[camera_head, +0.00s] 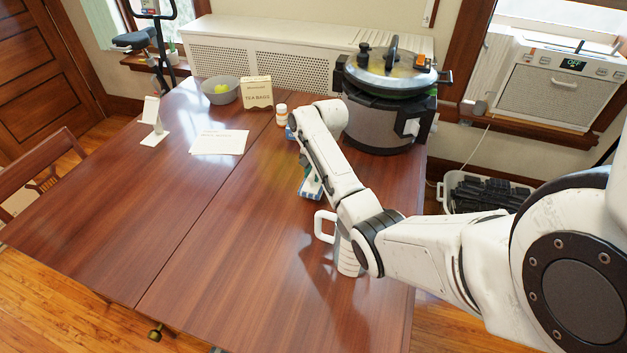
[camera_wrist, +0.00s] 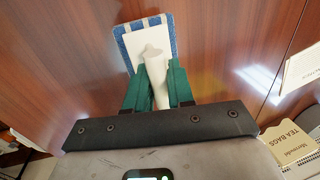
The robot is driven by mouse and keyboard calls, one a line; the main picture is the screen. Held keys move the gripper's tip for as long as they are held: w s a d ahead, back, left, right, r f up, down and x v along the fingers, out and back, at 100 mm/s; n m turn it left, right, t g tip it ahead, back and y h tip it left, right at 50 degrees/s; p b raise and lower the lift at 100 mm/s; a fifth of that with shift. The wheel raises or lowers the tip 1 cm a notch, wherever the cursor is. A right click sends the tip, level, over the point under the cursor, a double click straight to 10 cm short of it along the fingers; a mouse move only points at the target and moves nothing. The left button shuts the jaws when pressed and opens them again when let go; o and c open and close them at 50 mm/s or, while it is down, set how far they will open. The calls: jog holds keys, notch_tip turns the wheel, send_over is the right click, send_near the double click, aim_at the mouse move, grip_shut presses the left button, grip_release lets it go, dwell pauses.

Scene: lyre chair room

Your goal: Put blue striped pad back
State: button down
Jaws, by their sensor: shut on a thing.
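The blue striped pad (camera_wrist: 172,36) shows in the wrist view beyond my fingertips, with a white plate and a white handle on its near face. My gripper (camera_wrist: 153,80) has green fingers shut on the white handle. In the head view, the striped pad (camera_head: 311,192) shows just left of my forearm, low over the brown table (camera_head: 225,240). My gripper (camera_head: 306,176) is mostly hidden there behind my arm. I cannot tell whether the pad touches the table.
A large pot (camera_head: 375,120) stands at the back right. A pill bottle (camera_head: 281,115), a tea bag box (camera_head: 257,93), a grey bowl (camera_head: 220,92) and a paper (camera_head: 219,142) are farther back. The table's front left is clear.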

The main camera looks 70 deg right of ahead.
jog(key=shift+f, duration=1.55)
jog(key=shift+f, duration=0.1)
jog(key=c, duration=1)
grip_release()
jog(key=r, duration=0.4)
jog(key=s+r, duration=0.1)
jog(key=r, duration=0.3)
jog(key=s+r, duration=0.1)
jog(key=r, duration=0.3)
jog(key=shift+s+d, duration=0.1)
jog(key=shift+s, duration=0.1)
